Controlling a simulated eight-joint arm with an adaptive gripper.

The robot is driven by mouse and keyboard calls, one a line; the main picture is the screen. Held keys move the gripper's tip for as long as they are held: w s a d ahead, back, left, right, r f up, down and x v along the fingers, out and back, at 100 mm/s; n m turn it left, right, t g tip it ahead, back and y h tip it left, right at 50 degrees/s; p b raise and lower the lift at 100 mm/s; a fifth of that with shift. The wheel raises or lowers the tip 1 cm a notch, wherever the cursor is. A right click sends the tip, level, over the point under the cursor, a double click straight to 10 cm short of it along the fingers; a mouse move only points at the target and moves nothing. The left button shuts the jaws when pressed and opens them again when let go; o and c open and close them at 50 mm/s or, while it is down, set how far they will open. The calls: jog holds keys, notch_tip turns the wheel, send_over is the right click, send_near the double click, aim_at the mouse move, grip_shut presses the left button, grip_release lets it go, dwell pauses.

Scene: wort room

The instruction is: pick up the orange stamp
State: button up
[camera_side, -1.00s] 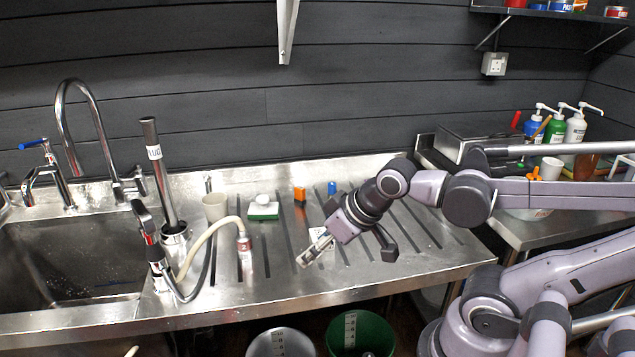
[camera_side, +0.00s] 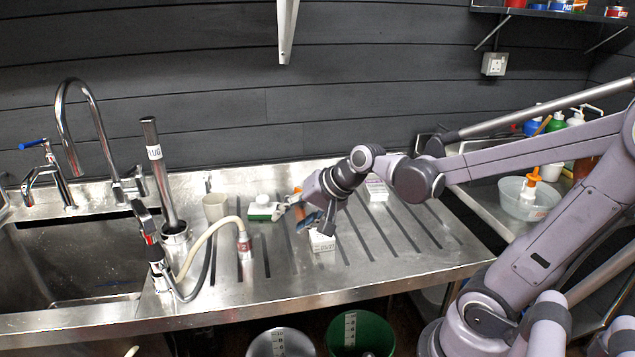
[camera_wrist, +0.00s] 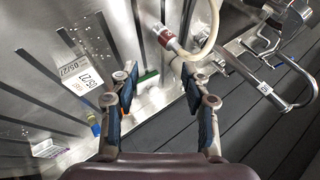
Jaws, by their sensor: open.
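The orange stamp (camera_side: 298,190) stands on the steel drainboard, right of the green sponge. In the side view it is mostly hidden behind my gripper (camera_side: 294,213), with only a little orange showing. My gripper is low over the drainboard, in front of the stamp, its fingers pointing left. In the wrist view my gripper (camera_wrist: 158,73) is open with its two fingers well apart and no orange stamp between them. A small patch of orange shows beside the left finger there, too covered to make out clearly.
A green sponge (camera_side: 262,209) with a white top lies close to the fingertips. A white box (camera_side: 321,240) is just below the gripper, another (camera_side: 377,190) behind the wrist. A beige cup (camera_side: 215,206) and a hose (camera_side: 212,229) stand left. The front right drainboard is clear.

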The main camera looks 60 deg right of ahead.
jog(key=w+d+f+m+t, duration=0.1)
jog(key=w+d+m, duration=0.5)
jog(key=d+m, duration=0.15)
jog(key=m+t+h, duration=0.3)
jog(key=m+t, duration=0.1)
jog(key=m, duration=1.5)
send_near(300, 187)
jog(key=shift+s+a, duration=0.1)
jog(key=shift+s, duration=0.3)
jog(key=shift+w+f, duration=0.1)
jog(key=shift+f, duration=0.05)
jog(key=x, duration=1)
jog(key=shift+w, duration=0.3)
grip_shut()
